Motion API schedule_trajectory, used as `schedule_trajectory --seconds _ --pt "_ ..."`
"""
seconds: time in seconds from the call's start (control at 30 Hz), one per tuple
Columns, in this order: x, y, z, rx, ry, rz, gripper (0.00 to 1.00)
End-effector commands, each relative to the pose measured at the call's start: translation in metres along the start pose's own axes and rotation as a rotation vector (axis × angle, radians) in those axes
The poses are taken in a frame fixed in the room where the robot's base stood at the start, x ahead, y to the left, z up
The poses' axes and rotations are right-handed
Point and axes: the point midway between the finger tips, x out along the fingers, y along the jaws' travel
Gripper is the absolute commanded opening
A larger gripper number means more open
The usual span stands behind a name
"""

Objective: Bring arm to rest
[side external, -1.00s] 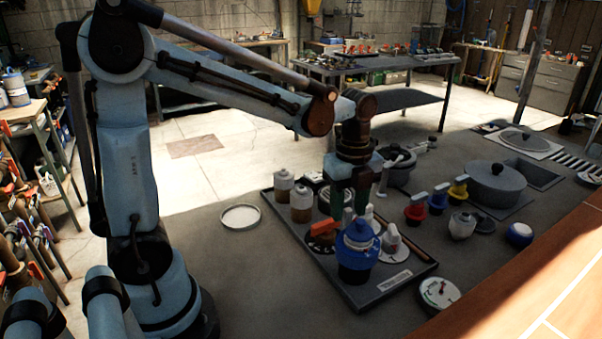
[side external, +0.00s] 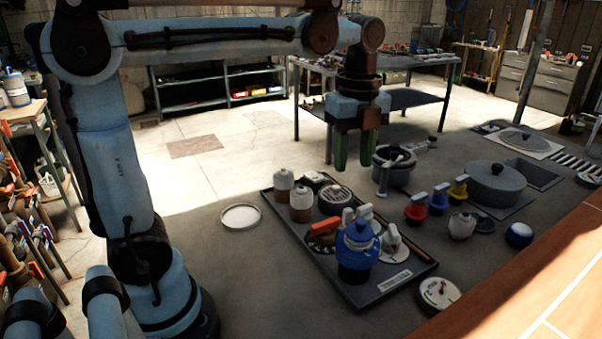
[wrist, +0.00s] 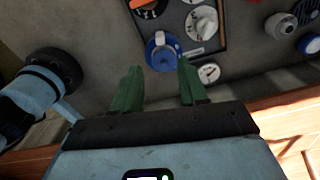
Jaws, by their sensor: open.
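The blue valve-like part (side external: 358,248) stands at the front of the dark tray (side external: 372,296). In the wrist view the blue part (wrist: 162,52) shows beyond the fingers, apart from them.
The tray also holds white-topped jars (side external: 301,202) and an orange-handled part (side external: 322,232). A round pale dish (side external: 240,217) lies left of it. Red, blue and yellow valves, a grey pot (side external: 382,172) and a large lidded pot (side external: 495,185) stand to the right. A metal table (side external: 420,100) stands behind.

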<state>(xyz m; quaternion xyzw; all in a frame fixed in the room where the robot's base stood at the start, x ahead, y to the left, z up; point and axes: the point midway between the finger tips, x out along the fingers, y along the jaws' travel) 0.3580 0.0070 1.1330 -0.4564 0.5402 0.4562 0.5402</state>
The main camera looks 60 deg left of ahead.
Motion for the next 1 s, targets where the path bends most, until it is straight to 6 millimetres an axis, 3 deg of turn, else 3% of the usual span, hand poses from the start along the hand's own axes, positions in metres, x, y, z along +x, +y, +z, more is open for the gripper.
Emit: schedule_trajectory --seconds 0.23,0.37,0.67,1.0 --pt "0.001 0.001 0.0 -0.022 -0.001 -0.008 0.43" --pt "0.006 0.008 -0.002 -0.158 -0.006 -0.057 0.43" --pt "0.034 0.035 -0.01 -0.811 0.069 -0.297 0.43" --pt "0.073 0.061 -0.017 -1.487 0.34 -0.503 0.43"
